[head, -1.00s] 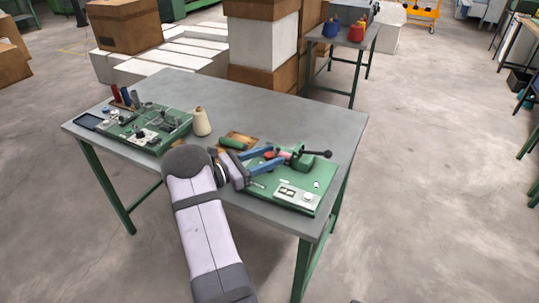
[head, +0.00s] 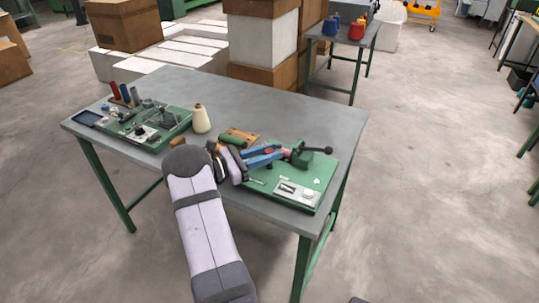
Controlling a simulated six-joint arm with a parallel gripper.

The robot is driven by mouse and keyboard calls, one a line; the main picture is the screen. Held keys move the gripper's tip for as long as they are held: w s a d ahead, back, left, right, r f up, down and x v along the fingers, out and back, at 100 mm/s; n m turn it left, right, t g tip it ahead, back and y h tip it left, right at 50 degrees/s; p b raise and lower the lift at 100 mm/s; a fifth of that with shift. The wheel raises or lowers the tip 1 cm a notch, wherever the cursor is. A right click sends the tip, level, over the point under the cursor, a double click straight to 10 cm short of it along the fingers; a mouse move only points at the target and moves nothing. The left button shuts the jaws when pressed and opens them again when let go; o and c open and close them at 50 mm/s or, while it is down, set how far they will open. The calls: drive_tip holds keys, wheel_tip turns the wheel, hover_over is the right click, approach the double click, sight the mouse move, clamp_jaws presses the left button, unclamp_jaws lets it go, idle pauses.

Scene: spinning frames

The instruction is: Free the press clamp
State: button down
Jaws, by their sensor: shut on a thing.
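The press clamp (head: 306,158) is a green block with a dark lever ending in a black knob (head: 328,150). It stands at the back of the green board (head: 318,178) on the right of the table. My gripper (head: 282,154) reaches in from the left with its blue fingers close together. They are shut on a small red part beside the green block, mostly hidden by the fingers. Whether that red part belongs to the clamp is too small to tell.
A white plate (head: 300,191) lies at the board's front. A brown tray (head: 240,136) with a green roll sits behind my gripper. A cream cone (head: 201,119) and another green board (head: 172,132) with parts stand left. The table's back (head: 270,105) is clear.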

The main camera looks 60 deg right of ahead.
sight(269, 150)
drive_tip(key=shift+f+m+g+y+b, duration=0.15)
drive_tip(key=shift+m+g+y+b, duration=1.6)
drive_tip(key=shift+b, duration=0.2)
drive_tip(key=shift+m+g+y+b, duration=0.35)
drive_tip(key=shift+g+y+b, duration=0.15)
drive_tip(key=shift+y, duration=0.25)
drive_tip(key=shift+r+m+g+y+b, duration=0.2)
drive_tip(key=shift+m+g+y+b, duration=0.15)
drive_tip(key=shift+m+y+b, duration=0.3)
drive_tip(key=c, duration=1.4)
unclamp_jaws()
drive_tip(key=shift+c, duration=0.2)
drive_tip(key=shift+r, duration=0.1)
wheel_tip(269, 150, up, 10)
drive_tip(key=shift+f, duration=0.1)
